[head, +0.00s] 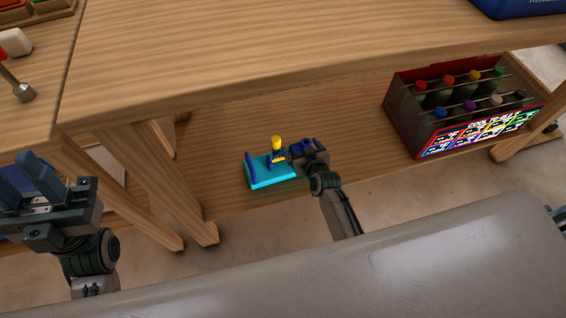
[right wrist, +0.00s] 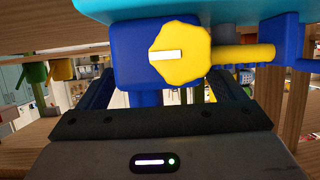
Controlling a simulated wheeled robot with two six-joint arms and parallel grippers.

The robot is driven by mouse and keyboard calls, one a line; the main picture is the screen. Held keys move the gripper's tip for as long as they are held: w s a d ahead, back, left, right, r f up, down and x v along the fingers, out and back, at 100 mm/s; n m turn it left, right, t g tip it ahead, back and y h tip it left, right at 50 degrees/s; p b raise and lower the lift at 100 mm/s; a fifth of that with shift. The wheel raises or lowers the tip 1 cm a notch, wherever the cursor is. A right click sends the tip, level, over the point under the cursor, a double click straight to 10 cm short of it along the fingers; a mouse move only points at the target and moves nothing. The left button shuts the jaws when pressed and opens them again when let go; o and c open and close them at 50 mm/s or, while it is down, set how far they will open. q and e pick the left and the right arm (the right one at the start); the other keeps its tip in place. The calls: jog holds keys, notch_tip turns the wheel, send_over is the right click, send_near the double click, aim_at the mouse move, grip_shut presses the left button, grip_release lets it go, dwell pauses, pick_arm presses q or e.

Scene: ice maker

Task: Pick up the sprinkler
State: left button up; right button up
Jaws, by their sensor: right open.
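The sprinkler (head: 265,176) has a flat cyan base with blue and yellow parts on top. It sits on the lower wooden shelf in the head view. My right gripper (head: 292,152) is open at the sprinkler's right side, close to its yellow and blue upper part. In the right wrist view, the sprinkler's blue block and yellow knob (right wrist: 181,52) fill the space in front of and between the open fingers (right wrist: 165,92). I cannot tell whether the fingers touch it. My left gripper (head: 28,178) is empty at the far left, its two fingers apart.
A dark red crate (head: 399,120) of bottles stands on the shelf to the right. The wooden tabletop (head: 250,50) overhangs the shelf. Wooden legs (head: 165,190) stand left of the sprinkler. Bare shelf lies between sprinkler and crate.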

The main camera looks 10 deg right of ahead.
jog(key=c, duration=1.6)
jog(key=shift+c, duration=1.1)
jog(key=shift+w+r, duration=0.1)
